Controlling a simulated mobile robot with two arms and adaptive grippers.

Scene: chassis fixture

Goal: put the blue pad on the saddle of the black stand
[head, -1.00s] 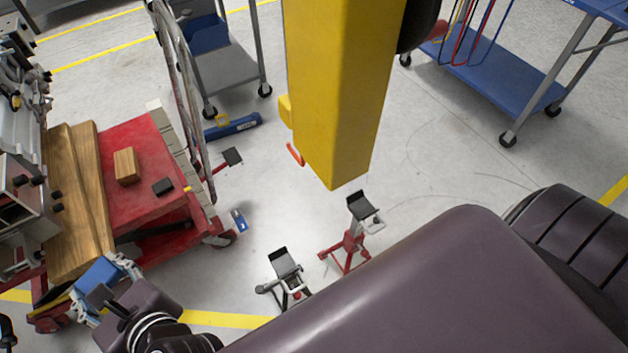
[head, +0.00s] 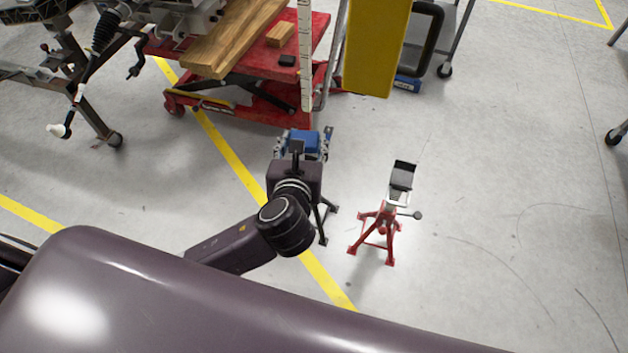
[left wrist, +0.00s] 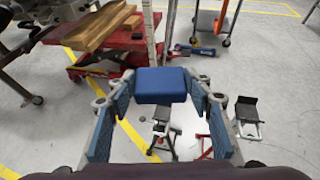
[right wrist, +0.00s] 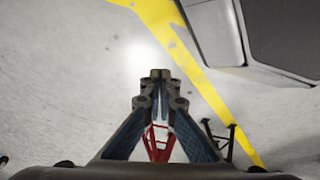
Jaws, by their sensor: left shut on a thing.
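The blue pad (head: 304,141) is held in my left gripper (head: 300,143). In the left wrist view the pad (left wrist: 161,85) sits between the two fingertips, above the floor and clear of the stands. The black stand (head: 323,222) is mostly hidden behind my left gripper in the head view; only some dark legs show. In the left wrist view its saddle (left wrist: 161,114) shows below the pad's picture. My right gripper (right wrist: 160,76) has its fingertips together with nothing held between them. It is outside the head view.
A red stand (head: 378,232) with a dark saddle stands right of the black one. A red lift cart (head: 240,102) with wooden boards (head: 233,40) is behind. A yellow column (head: 376,50) hangs at the top. The floor to the right is open.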

